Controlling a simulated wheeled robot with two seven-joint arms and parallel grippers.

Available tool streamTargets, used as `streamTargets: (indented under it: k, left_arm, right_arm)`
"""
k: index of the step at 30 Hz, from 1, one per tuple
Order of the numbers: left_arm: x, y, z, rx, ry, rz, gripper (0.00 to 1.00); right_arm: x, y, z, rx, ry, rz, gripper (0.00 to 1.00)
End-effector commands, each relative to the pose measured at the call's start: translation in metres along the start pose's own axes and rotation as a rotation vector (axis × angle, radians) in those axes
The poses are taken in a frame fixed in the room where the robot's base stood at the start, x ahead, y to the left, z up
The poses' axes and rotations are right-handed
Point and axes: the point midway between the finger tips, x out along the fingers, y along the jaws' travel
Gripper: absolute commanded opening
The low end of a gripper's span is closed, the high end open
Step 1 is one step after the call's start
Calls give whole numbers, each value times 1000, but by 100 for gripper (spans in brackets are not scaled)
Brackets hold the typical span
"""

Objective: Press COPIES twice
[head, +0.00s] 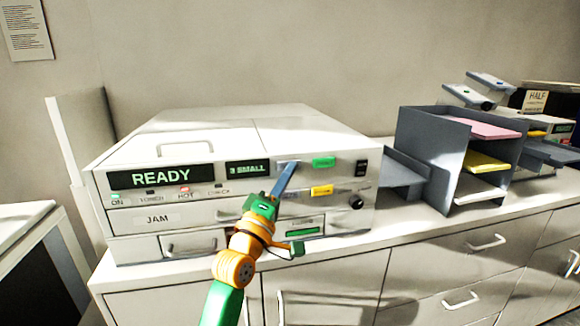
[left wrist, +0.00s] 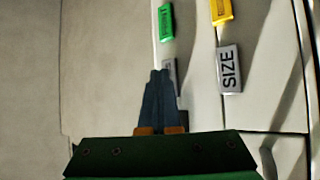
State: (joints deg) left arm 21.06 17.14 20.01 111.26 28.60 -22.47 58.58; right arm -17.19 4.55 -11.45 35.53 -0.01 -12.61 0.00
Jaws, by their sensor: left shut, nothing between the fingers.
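The white copier (head: 250,135) stands on the counter. Its displays (head: 174,177) read READY and "3 SMALL". My left gripper (head: 292,164) is shut and empty, its blue-grey fingertips at the upper grey button (head: 282,163) left of the green button (head: 323,162). In the left wrist view the fingertips (left wrist: 160,73) overlap that grey button (left wrist: 171,70); its label is mostly hidden, and I cannot tell whether they touch it. The SIZE button (left wrist: 229,68) is beside the fingers, with the yellow button (left wrist: 221,11) above it. My right gripper is not in view.
A black knob (head: 356,202) and a dark switch (head: 361,168) sit at the panel's right. A grey tray rack (head: 437,150) with pink, yellow and white paper stands right of the copier. Drawers with handles (head: 488,243) fill the counter front.

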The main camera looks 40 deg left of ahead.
Motion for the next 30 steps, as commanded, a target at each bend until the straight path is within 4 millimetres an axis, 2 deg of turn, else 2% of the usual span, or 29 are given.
streamTargets:
  k: [6,17,30]
  left_arm:
    - [-8,7,6,-1,0,-1,0]
    - [-12,8,8,0,-1,-2,0]
    - [-41,31,30,0,-1,-2,0]
  right_arm:
    - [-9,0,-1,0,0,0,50]
    - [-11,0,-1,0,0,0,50]
    - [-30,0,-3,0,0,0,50]
